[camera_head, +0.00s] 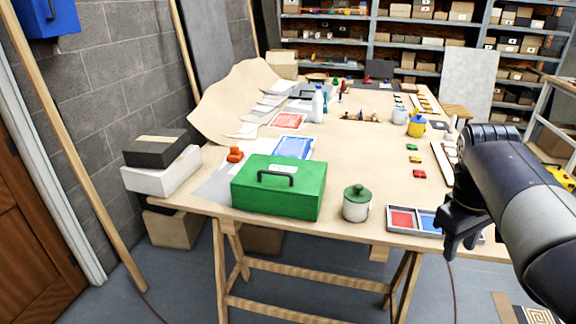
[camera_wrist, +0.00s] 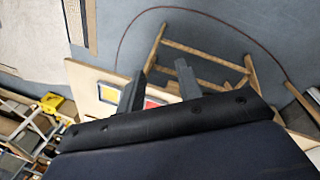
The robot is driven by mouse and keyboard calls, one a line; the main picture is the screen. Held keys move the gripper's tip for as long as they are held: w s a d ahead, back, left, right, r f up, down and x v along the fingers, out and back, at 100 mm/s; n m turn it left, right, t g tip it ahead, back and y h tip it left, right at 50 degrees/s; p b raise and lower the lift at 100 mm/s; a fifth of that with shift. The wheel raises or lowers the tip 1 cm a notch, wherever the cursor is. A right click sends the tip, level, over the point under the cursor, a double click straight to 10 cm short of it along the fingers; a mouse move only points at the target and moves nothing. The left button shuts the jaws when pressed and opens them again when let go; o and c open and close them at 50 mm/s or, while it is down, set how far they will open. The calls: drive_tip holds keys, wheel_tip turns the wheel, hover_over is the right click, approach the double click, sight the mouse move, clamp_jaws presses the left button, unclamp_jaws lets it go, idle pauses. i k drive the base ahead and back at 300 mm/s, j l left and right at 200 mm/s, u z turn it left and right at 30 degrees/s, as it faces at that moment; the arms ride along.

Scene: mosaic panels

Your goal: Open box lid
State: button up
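A green box (camera_head: 279,191) with a dark handle (camera_head: 275,177) and a pale label on its lid stands near the front edge of the workbench (camera_head: 340,229). Its lid looks shut. My gripper (camera_head: 460,240) is to the right of the box, well apart from it, above the bench's front right part. In the wrist view my gripper (camera_wrist: 159,72) shows two spread fingers with nothing between them. The green box does not show in the wrist view.
A white jar with a green lid (camera_head: 356,204) stands just right of the box. A divided tray (camera_head: 414,222) of coloured pieces lies beside my gripper. Black and white boxes (camera_head: 160,173) are at the left. Bottles, papers and small parts lie farther back.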

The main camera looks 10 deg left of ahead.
sight(301, 178)
drive_tip(key=i+u, duration=0.1)
drive_tip(key=u, duration=0.35)
drive_tip(key=i+u, duration=0.15)
drive_tip(key=u, duration=0.3)
drive_tip(key=i+u, duration=0.1)
drive_tip(key=u, duration=0.35)
drive_tip(key=i+l+u, duration=0.15)
drive_tip(key=i+l, duration=0.15)
drive_tip(key=i+l+u, duration=0.2)
drive_tip(key=l, duration=0.25)
drive_tip(key=i+l+u, duration=0.15)
drive_tip(key=i+l, duration=0.2)
drive_tip(key=l, duration=0.1)
